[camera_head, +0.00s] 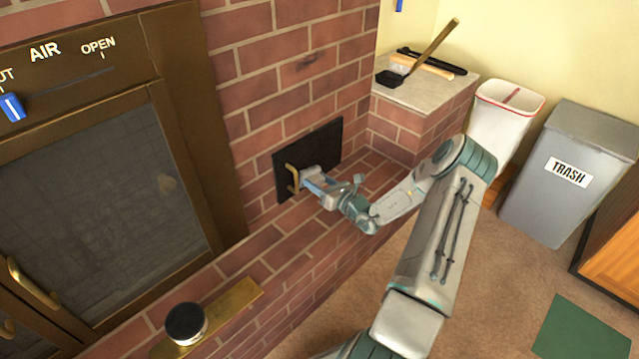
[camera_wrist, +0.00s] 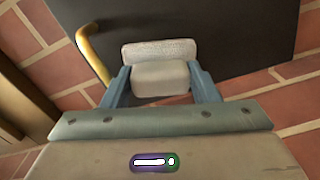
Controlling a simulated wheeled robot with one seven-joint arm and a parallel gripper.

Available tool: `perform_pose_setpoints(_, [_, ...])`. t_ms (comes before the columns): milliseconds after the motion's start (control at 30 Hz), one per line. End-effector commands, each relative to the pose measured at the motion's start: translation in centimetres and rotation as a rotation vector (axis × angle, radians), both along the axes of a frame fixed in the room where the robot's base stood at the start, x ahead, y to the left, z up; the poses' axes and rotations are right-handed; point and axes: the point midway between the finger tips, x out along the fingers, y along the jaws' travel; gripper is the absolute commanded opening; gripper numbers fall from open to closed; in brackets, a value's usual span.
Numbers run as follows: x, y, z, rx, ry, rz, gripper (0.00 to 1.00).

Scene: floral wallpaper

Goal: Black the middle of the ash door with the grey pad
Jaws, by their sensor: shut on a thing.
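The ash door is a small dark panel (camera_head: 322,146) set low in the brick wall, with a brass handle (camera_head: 292,179) at its left side. The door fills the upper part of the wrist view (camera_wrist: 235,35), and its brass handle (camera_wrist: 92,52) is left of the pad. My gripper (camera_head: 312,174) is at the lower middle of the door, right of the handle. Its blue fingers are shut on the grey pad (camera_wrist: 160,78), a light block with a paler speckled face. The pad is at or very near the door; its contact face is hidden. The door looks evenly dark.
A round tin with a dark top (camera_head: 186,323) stands on a brass strip (camera_head: 240,298) on the brick ledge. The glass stove door (camera_head: 100,190) is left. A shovel (camera_head: 420,55) lies on the stone-topped ledge. White (camera_head: 503,112) and grey (camera_head: 570,175) bins stand right.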

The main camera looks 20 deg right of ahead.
Motion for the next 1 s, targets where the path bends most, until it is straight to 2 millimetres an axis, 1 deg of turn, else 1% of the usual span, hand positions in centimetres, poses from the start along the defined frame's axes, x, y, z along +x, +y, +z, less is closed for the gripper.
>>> perform_pose_setpoints(267, [0.2, 0.1, 0.0, 0.0, 0.0, 0.001, 0.36])
perform_pose_setpoints(1000, [1.6, 0.6, 0.0, 0.0, 0.0, 0.001, 0.36])
